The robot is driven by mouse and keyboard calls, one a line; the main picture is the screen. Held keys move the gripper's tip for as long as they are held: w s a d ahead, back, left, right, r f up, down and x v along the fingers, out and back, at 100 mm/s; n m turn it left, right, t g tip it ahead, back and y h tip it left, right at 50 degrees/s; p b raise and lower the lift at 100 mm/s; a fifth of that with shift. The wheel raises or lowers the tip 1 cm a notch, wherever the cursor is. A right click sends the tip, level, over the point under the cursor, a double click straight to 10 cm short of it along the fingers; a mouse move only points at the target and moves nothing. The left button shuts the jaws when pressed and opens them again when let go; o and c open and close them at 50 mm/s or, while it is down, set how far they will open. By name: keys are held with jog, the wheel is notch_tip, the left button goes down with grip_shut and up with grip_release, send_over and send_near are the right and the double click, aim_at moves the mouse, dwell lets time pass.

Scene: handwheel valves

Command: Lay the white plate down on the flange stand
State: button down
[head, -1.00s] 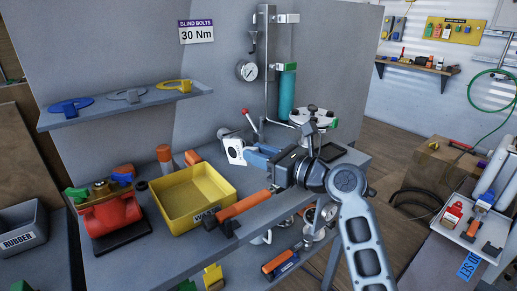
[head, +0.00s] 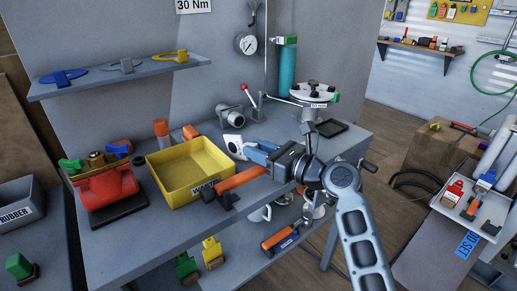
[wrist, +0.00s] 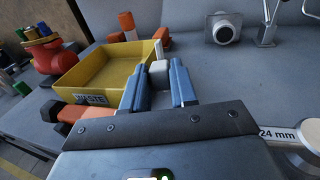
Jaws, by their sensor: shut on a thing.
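The white plate (head: 234,146) is a small pale piece with a dark mark, held tilted at the fingertips of my gripper (head: 250,148). My gripper's blue fingers are shut on it, above the bench beside the yellow bin. In the wrist view the plate (wrist: 159,73) shows as a small white block between the two fingers (wrist: 158,88). The flange stand (head: 312,92), a round pale flange with dark bolts and a label, stands at the back right of the bench, apart from the plate.
A yellow bin (head: 191,170) stands left of my gripper, with an orange-handled tool (head: 236,180) in front. A grey pipe fitting (head: 229,115) and a red-knobbed lever (head: 246,98) stand behind. A dark tray (head: 331,128) lies near the flange stand. A red valve (head: 105,185) stands far left.

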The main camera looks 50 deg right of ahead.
jog(key=shift+f, duration=0.3)
jog(key=c, duration=0.7)
grip_release()
jog(key=shift+c, duration=0.2)
jog(key=shift+o, duration=0.3)
jog(key=o, duration=0.5)
notch_tip(320, 180, up, 7)
jog(key=p, duration=0.8)
jog(key=shift+p, duration=0.4)
